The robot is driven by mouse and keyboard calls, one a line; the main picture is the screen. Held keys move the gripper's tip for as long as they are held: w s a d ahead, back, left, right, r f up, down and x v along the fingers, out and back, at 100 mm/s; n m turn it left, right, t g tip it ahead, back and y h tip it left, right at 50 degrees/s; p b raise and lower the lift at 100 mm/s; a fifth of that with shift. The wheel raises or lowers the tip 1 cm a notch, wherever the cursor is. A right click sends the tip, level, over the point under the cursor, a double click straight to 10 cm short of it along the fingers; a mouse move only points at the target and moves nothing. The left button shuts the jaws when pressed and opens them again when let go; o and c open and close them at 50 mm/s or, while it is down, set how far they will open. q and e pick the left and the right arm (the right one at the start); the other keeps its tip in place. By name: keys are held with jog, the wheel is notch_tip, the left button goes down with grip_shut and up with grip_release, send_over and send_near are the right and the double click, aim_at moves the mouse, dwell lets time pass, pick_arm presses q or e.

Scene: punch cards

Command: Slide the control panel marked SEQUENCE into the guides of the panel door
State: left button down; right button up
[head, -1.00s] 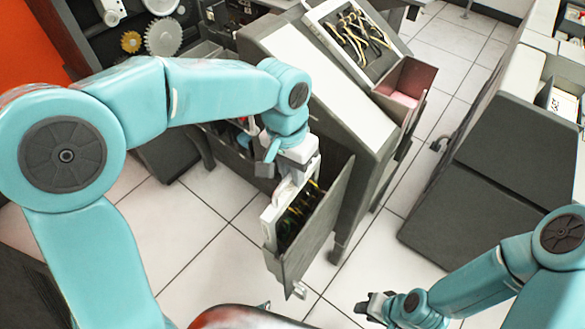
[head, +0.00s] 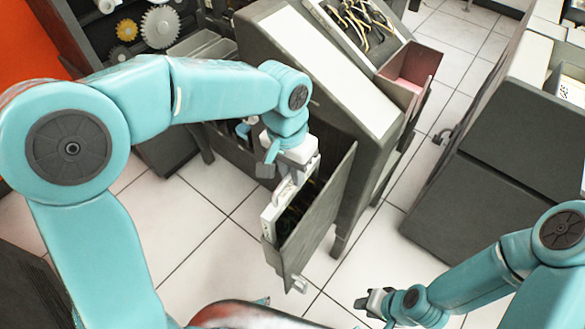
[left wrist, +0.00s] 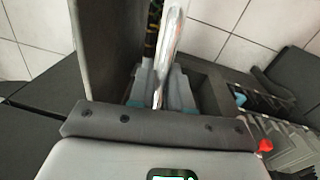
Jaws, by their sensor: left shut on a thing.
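The control panel (head: 270,222) is a pale plate with dark wiring on its inner side. It stands on edge beside the open grey panel door (head: 318,228). My left gripper (head: 289,172) is shut on the panel's handle at its upper edge. In the left wrist view the pale panel (left wrist: 172,40) runs between the fingers, with the door (left wrist: 108,45) close on its left. I cannot read any marking, and the guides are hidden, so I cannot tell how far the panel sits in them. My right gripper (head: 374,300) is low at the right, away from the panel; its jaws are too small to judge.
The grey machine (head: 330,95) stands behind the door, with a wired plugboard (head: 358,25) on top and a reddish bin (head: 410,68) at its side. A grey cabinet (head: 500,150) stands at the right. Open tiled floor (head: 190,235) lies left of the door.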

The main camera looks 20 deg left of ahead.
aim_at(297, 210)
pick_arm(q)
jog(key=shift+r, duration=0.15)
dwell(0.5)
jog(key=shift+f+b, duration=0.85)
jog(key=shift+f, duration=0.5)
jog(key=c, duration=1)
grip_release()
jog(key=shift+f, duration=0.1)
